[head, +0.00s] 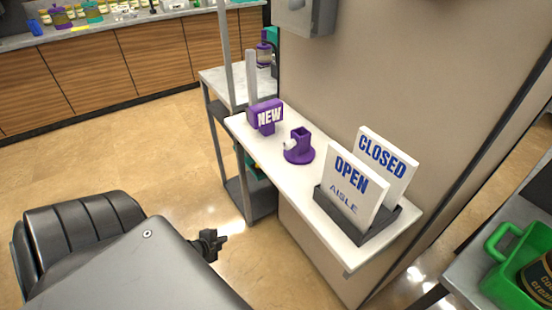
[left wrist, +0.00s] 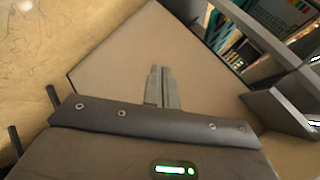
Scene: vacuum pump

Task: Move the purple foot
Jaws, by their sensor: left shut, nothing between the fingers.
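The purple foot (head: 299,152) has a round base and a short upright square socket with a pale part at its side. It stands upright on the white shelf (head: 268,158) in the head view, right of the purple NEW sign (head: 266,116). My left gripper (head: 220,240) is low, in front of the shelf and apart from the foot. In the left wrist view its two fingers (left wrist: 162,72) are together with nothing between them. The foot does not show in the left wrist view. My right gripper is not in view.
An OPEN AISLE sign (head: 350,186) and a CLOSED sign (head: 388,163) stand in a dark holder (head: 358,232) at the shelf's right part. A wall (head: 400,80) rises behind the shelf. The floor (head: 150,150) at left is clear.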

